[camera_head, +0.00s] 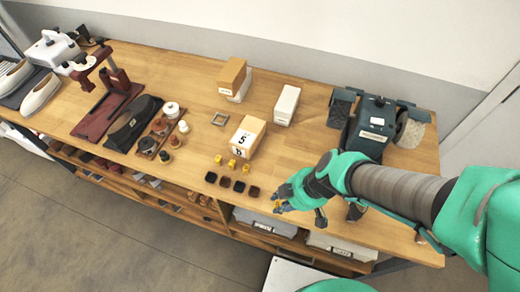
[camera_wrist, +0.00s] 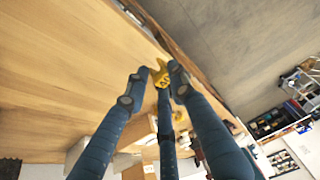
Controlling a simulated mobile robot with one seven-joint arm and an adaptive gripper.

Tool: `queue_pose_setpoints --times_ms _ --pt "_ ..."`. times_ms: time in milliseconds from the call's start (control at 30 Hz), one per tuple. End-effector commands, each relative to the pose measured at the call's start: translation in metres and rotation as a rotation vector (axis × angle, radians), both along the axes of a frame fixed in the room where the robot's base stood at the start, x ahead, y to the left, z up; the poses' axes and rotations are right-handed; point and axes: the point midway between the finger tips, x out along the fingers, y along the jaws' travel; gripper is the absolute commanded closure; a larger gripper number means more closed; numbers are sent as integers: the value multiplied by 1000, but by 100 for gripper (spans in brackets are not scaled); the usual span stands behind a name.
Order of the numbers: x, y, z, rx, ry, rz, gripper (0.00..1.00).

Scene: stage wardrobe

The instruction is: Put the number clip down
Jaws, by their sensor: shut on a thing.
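A yellow number clip (camera_wrist: 160,74) is between the fingertips of my gripper (camera_wrist: 163,88) in the wrist view. Dark marks show on its face, but I cannot read them clearly. In the head view my gripper (camera_head: 283,197) is near the table's front edge, right of the rows of small clips, and a bit of yellow shows at its fingertips. The fingers are shut on the clip. The wooden table (camera_head: 330,215) lies beside the held clip. I cannot tell whether the clip touches it.
Several yellow clips (camera_head: 232,163) and dark blocks (camera_head: 239,186) stand in rows left of my gripper. A numbered box (camera_head: 246,137) is behind them. A dark green machine (camera_head: 372,130) stands at the back right. Bins (camera_head: 264,222) sit on the shelf below.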

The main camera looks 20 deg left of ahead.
Motion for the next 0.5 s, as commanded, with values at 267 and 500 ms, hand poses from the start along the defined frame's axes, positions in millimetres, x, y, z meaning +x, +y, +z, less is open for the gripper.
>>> queue_pose_setpoints --times_ms 267,500 --pt "29 20 26 -1 20 -31 86" --pt "64 44 48 -1 44 -69 86"
